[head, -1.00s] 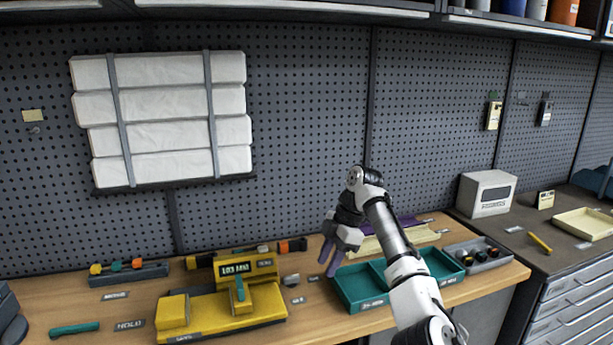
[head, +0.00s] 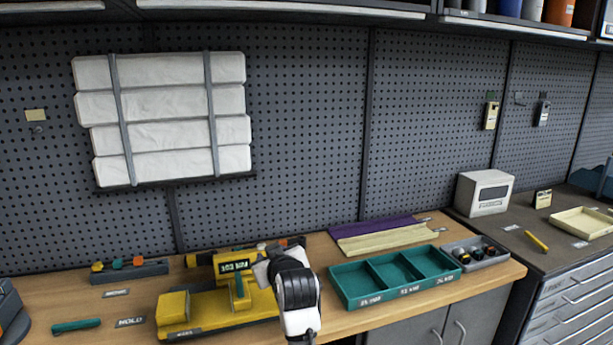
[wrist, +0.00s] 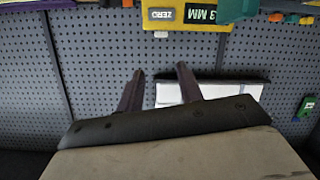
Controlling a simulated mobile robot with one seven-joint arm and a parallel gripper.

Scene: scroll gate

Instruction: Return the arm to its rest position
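My arm (head: 295,290) is folded low at the front of the bench in the head view, right of the yellow gauge block (head: 215,305) and overlapping its right end. My gripper (wrist: 161,76) shows in the wrist view with its two dark purple fingers apart and nothing between them. In the head view its fingers cannot be made out. The gauge's display reads in MM, and its ZERO label (wrist: 165,15) shows upside-down-framed at the top of the wrist view.
A teal three-part tray (head: 395,275) stands right of my arm. Behind it lie purple and cream strips (head: 380,232). A grey tray (head: 475,252) sits at the bench's right end. White bundled rolls (head: 165,115) hang on the pegboard.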

